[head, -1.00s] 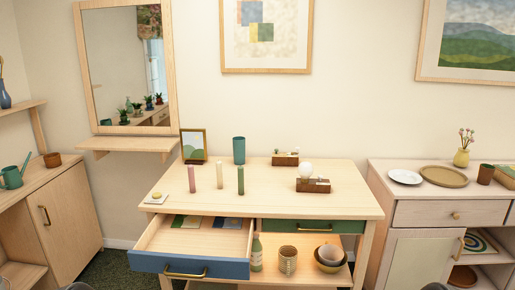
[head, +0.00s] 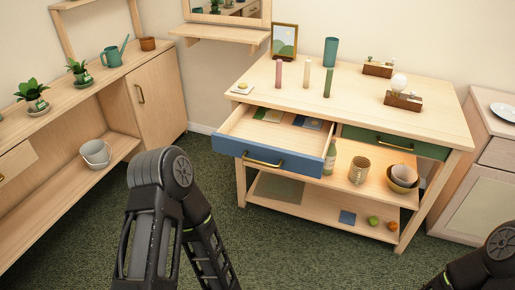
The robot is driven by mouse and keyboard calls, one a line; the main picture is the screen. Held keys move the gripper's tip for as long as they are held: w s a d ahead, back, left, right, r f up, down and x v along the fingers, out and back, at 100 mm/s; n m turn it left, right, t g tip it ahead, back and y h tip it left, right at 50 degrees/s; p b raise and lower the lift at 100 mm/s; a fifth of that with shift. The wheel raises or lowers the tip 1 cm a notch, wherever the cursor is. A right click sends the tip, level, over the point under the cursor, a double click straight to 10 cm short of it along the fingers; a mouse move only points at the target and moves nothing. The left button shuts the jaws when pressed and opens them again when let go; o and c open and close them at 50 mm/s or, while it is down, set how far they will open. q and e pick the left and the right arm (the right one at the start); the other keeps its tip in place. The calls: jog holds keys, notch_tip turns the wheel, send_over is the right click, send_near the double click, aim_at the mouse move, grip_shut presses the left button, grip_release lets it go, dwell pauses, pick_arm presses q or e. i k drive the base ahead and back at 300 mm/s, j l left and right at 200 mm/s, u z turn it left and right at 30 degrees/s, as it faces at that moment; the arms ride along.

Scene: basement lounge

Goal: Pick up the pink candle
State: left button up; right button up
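The pink candle (head: 279,73) stands upright on the wooden table top (head: 360,105), near its left end. It is the leftmost of three thin candles. A cream candle (head: 307,74) and a green candle (head: 328,83) stand to its right, apart from it. My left arm shows at the lower middle and my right arm at the lower right corner, both well below and in front of the table top. The fingertips of both grippers cannot be made out.
A blue-fronted drawer (head: 268,159) stands pulled out below the candles. A framed picture (head: 284,41), a teal cup (head: 330,51), a small coaster (head: 242,88) and wooden blocks with a white ball (head: 398,82) share the top. A shelf unit (head: 157,95) stands left. Green carpet lies between.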

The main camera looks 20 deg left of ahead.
aim_at(279, 63)
jog(key=z, duration=4.2)
jog(key=k+l+z, duration=0.1)
jog(key=k+z, duration=0.2)
jog(key=k, duration=3.8)
jog(key=u, duration=1.55)
